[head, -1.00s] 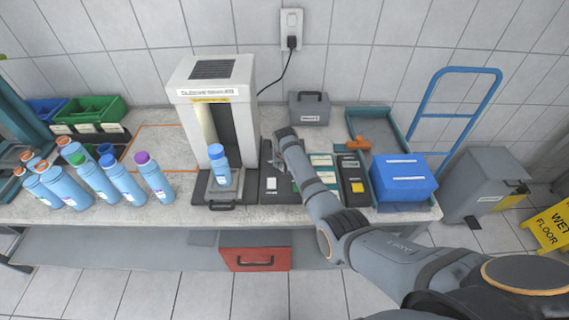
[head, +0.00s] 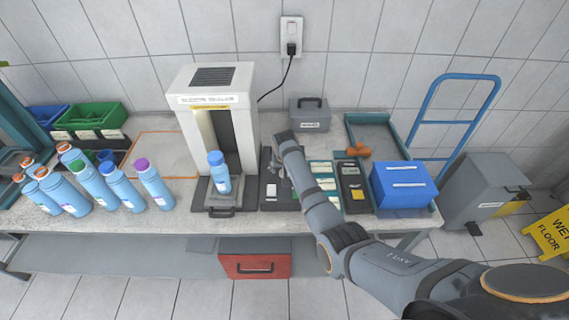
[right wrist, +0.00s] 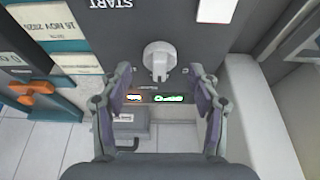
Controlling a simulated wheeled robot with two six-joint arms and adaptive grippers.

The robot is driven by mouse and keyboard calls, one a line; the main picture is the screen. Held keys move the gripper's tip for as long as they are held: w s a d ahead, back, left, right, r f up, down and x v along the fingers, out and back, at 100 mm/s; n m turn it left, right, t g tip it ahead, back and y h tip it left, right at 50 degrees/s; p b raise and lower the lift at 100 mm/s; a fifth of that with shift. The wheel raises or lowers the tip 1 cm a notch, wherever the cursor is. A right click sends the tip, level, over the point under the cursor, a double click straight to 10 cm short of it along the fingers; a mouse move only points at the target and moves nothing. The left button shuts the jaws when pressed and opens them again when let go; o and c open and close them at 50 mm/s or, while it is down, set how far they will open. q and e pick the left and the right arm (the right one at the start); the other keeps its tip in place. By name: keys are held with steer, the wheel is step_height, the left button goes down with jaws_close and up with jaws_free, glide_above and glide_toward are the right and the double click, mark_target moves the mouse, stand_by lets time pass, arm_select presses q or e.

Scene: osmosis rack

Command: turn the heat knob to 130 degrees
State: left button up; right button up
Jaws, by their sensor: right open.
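The heat knob, a pale rounded knob with a raised grip (right wrist: 158,60), sits on a dark grey panel in the right wrist view. A START label (right wrist: 111,4) and small lit displays, one green (right wrist: 168,98), are on the same panel. My right gripper (right wrist: 160,82) is open, with one finger on each side of the knob in the picture and no visible contact. In the head view my right gripper (head: 276,164) is over the dark control box (head: 283,193) beside the white machine. The knob is hidden there by my arm. I cannot read a temperature. My left gripper is out of view.
The white machine (head: 192,140) holds a blue bottle (head: 219,172) at its front. Several blue bottles (head: 92,183) stand at left. A black box (head: 353,187), a blue case (head: 403,184) and a teal tray (head: 408,148) lie to the right of my arm.

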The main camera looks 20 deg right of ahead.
steer(key=v, duration=1)
